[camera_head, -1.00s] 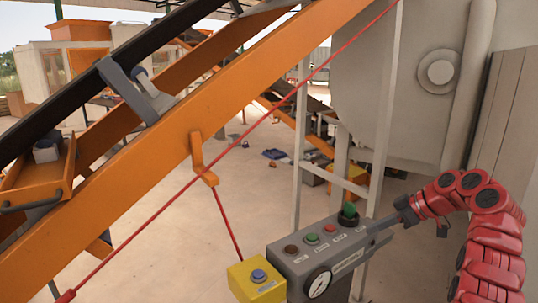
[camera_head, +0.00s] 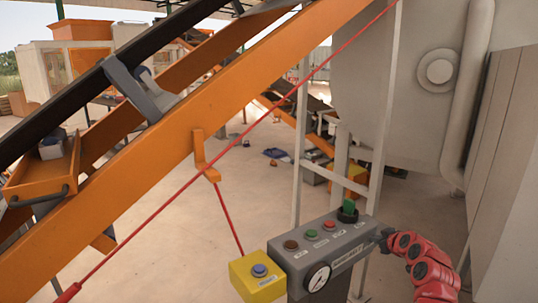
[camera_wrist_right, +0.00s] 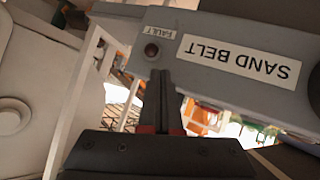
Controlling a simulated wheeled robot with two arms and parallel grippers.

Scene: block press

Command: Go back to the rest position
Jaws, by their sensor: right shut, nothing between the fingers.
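The right arm is red and comes in from the lower right of the head view. My right gripper (camera_head: 384,239) is dark and sits at the right end of the grey control box (camera_head: 310,258), partly hidden by it. In the right wrist view the gripper's two dark fingers (camera_wrist_right: 160,78) are shut together with nothing between them. They point at the grey box (camera_wrist_right: 150,28), which shows upside down with a "SAND BELT" label (camera_wrist_right: 240,60). I cannot tell whether they touch it. My left gripper is not in view.
The box top has several controls, including a green selector (camera_head: 348,207) and a red button (camera_head: 329,225). A yellow box with a blue button (camera_head: 259,271) adjoins its left. An orange conveyor beam (camera_head: 230,92) and red cord cross the view. A grey cabinet (camera_head: 506,170) stands right.

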